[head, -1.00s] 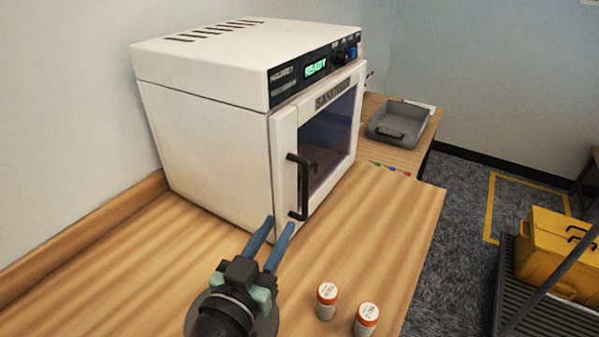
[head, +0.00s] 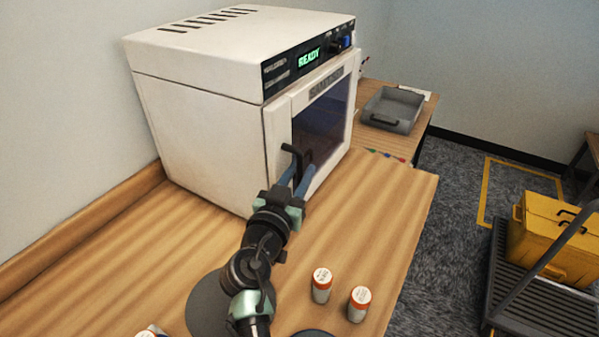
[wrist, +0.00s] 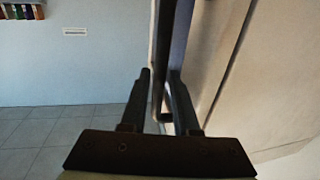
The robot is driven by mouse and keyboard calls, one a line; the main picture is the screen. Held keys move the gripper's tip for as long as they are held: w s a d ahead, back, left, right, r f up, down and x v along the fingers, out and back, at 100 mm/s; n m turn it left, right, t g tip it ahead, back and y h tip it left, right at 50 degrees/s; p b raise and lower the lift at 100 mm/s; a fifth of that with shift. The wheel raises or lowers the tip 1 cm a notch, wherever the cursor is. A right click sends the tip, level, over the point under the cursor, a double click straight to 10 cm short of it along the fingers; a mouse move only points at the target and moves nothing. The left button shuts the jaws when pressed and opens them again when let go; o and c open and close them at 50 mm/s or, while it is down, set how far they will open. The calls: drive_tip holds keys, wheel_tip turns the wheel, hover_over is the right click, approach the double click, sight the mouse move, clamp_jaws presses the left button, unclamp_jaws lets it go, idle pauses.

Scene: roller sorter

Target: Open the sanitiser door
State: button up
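The sanitiser (head: 195,125) is a white box with a dark window in its door (head: 325,115) and a green READY display. The door looks closed. Its black upright handle (head: 297,160) is on the left side of the door; it also shows in the wrist view (wrist: 163,45). My gripper (head: 301,172) is at the handle, with its two blue fingers reaching around the bar. In the wrist view my gripper (wrist: 160,85) has one finger on each side of the bar, with a gap showing. Part of the handle is hidden by the fingers.
A grey tray (head: 392,108) lies beyond the sanitiser. A yellow case (head: 553,240) rests on a dark cart at the right.

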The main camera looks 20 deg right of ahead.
clamp_jaws()
idle(1.4)
